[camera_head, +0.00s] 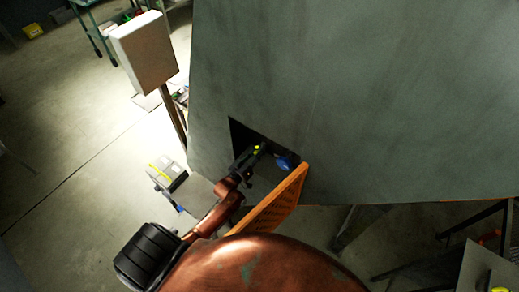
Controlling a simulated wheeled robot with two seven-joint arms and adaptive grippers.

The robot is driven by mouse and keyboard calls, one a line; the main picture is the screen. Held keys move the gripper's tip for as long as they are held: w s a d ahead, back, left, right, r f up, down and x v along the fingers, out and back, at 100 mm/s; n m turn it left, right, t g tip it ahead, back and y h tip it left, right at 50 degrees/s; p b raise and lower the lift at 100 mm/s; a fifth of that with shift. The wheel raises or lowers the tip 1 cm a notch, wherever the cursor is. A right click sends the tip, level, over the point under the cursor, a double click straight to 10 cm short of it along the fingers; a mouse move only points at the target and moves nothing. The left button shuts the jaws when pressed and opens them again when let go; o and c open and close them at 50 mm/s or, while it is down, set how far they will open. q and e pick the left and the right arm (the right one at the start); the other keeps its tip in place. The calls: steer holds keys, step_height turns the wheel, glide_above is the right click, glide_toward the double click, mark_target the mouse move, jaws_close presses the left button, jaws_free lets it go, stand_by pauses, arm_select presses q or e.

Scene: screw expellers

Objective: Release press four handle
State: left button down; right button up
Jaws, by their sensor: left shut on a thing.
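The press is the large grey-green body (360,90) filling the right and middle of the head view. A dark opening (239,132) shows low on its left part. An orange slatted panel (277,207) stands out beside the opening. My left gripper (259,152), with yellow-green marks near its tips, is at this opening and shut on what looks like the press handle. The grip itself is small and dark, so its details are hidden. A blue rounded piece (287,162) shows just right of the fingers, possibly the handle's end. My right gripper is not in view.
A pale box on a post (146,50) stands at the upper left. A small grey and yellow case (166,174) lies on the floor left of my arm. A green-legged stand (95,32) is farther back. Floor at left is mostly clear.

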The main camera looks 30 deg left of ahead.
arm_select(q)
steer(key=n, duration=0.3)
steer(key=shift+d+n, duration=0.1)
steer(key=shift+n, duration=0.2)
steer(key=c, duration=2.7)
jaws_free()
steer(key=shift+n, duration=0.3)
steer(key=shift+c, duration=0.2)
steer(key=o, duration=1.3)
steer(key=shift+o, duration=0.2)
steer(key=s+a, duration=0.1)
steer(key=s, duration=1.1)
